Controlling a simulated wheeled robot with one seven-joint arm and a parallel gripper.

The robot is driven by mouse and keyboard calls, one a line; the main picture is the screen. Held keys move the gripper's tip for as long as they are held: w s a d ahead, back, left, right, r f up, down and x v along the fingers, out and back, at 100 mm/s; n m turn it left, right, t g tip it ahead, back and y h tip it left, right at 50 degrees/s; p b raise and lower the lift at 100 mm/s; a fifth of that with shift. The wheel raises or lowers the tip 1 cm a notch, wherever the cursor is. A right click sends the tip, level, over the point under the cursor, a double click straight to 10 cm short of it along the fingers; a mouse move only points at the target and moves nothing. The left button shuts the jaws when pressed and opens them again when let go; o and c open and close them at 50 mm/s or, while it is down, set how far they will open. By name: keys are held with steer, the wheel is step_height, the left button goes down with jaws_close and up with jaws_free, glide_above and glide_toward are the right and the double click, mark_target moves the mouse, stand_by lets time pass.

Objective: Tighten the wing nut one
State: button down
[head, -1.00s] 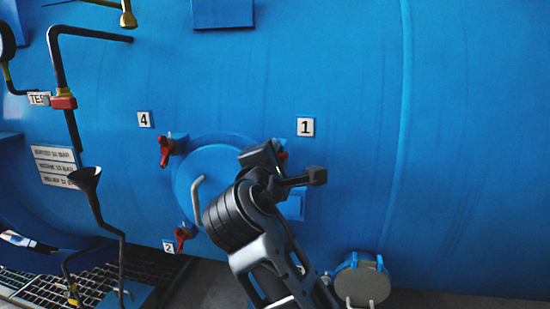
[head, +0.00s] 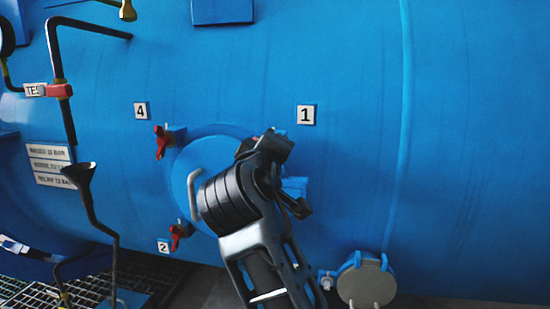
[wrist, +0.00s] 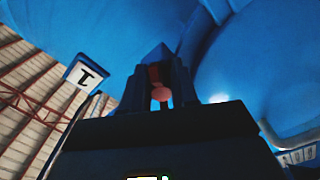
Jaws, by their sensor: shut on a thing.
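Wing nut one (wrist: 160,88) is red and shows in the wrist view between the two fingers of my gripper (wrist: 161,92). The fingers are shut on it, one on each side. The label plate "1" (wrist: 87,73) shows tilted to the left of it. In the head view my gripper (head: 266,148) is at the right upper rim of the round blue hatch (head: 212,155), below label "1" (head: 306,115). A small bit of red shows beside the gripper there; most of the nut is hidden by my arm.
Red wing nuts sit by label "4" (head: 141,110) and label "2" (head: 163,246) on the hatch's left side. A curved grey handle (head: 193,193) stands out from the hatch. Pipes and a funnel (head: 79,175) are at the left. A round capped port (head: 366,281) is at lower right.

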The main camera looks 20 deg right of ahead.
steer(key=m+b, duration=0.2)
steer(key=m, duration=0.1)
steer(key=f+m+b, duration=0.1)
steer(key=m+b, duration=0.1)
steer(key=m, duration=0.1)
steer(key=shift+a+m+b, duration=0.1)
steer(key=shift+m+b, duration=0.2)
steer(key=shift+b, duration=0.05)
steer(key=m+b, duration=0.3)
steer(key=shift+w+a+m, duration=0.1)
steer(key=shift+m, duration=0.3)
steer(key=shift+m+b, duration=0.35)
steer(key=shift+m, duration=0.25)
steer(key=shift+r, duration=0.1)
steer(key=c, duration=1)
jaws_free()
steer(key=shift+r, duration=0.15)
steer(key=shift+o, duration=0.2)
steer(key=shift+a, duration=0.1)
steer(key=v, duration=0.7)
steer(key=shift+s+a, duration=0.2)
steer(key=shift+s, duration=0.05)
